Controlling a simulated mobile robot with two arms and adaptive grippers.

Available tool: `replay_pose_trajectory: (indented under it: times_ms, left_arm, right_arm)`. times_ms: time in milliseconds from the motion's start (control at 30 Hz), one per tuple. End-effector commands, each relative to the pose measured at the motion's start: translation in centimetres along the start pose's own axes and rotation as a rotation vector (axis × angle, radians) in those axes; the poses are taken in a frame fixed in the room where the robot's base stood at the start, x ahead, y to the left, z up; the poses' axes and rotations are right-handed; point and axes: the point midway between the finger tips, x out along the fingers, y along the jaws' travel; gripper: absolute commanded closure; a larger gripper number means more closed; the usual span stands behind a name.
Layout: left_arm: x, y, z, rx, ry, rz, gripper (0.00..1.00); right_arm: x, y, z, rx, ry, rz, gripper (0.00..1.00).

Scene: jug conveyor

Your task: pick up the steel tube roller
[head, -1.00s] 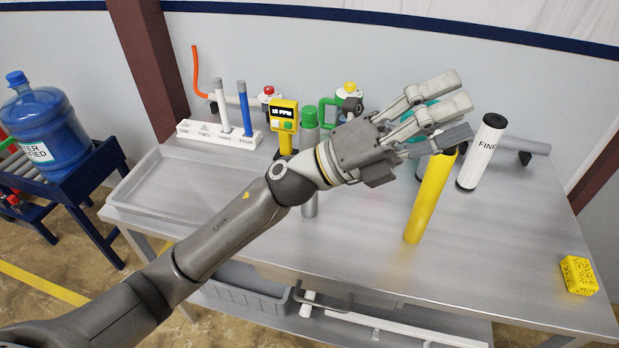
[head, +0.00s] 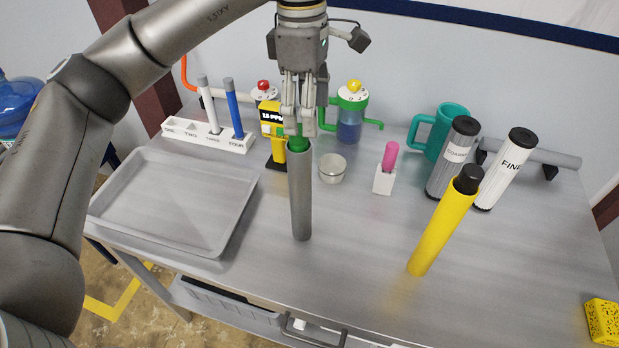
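A grey steel tube (head: 300,195) with a green top, which I take for the steel tube roller, stands upright near the middle of the bench. My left gripper (head: 298,128) points straight down over it, its fingers at the green top. The fingers partly hide the top, and I cannot tell whether they press on it or stand slightly open around it. The tube's lower end looks to be at the bench surface. Another grey tube (head: 555,159) lies level on dark supports at the back right. My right gripper is not in view.
A yellow tube (head: 438,232) with a black top stands to the right. Two filter cartridges (head: 505,168), a teal mug (head: 450,120), a pink-topped marker (head: 390,157) and a small tin (head: 332,168) stand behind. A shallow grey tray (head: 165,205) lies left. The front middle is clear.

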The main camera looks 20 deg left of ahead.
Motion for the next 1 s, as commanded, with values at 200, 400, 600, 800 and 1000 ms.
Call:
replay_pose_trajectory:
  times_ms: [200,400,600,800,1000]
  left_arm:
    - [0.5,0.1,-1.3,-0.012,0.049,0.004,0.33]
    - [3.1,0.1,-1.4,-0.011,0.046,0.004,0.33]
    - [4.7,0.1,-1.4,-0.011,0.045,0.006,0.33]
    - [5.4,0.1,-1.5,-0.011,0.044,0.005,0.33]
    - [7.5,-0.1,-1.9,-0.011,0.045,0.003,0.33]
  right_arm:
    - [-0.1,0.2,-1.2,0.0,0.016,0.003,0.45]
    - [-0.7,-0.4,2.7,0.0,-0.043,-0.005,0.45]
    - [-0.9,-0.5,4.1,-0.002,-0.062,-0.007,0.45]
    - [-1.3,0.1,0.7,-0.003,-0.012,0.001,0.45]
    - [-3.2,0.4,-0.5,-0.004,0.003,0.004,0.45]
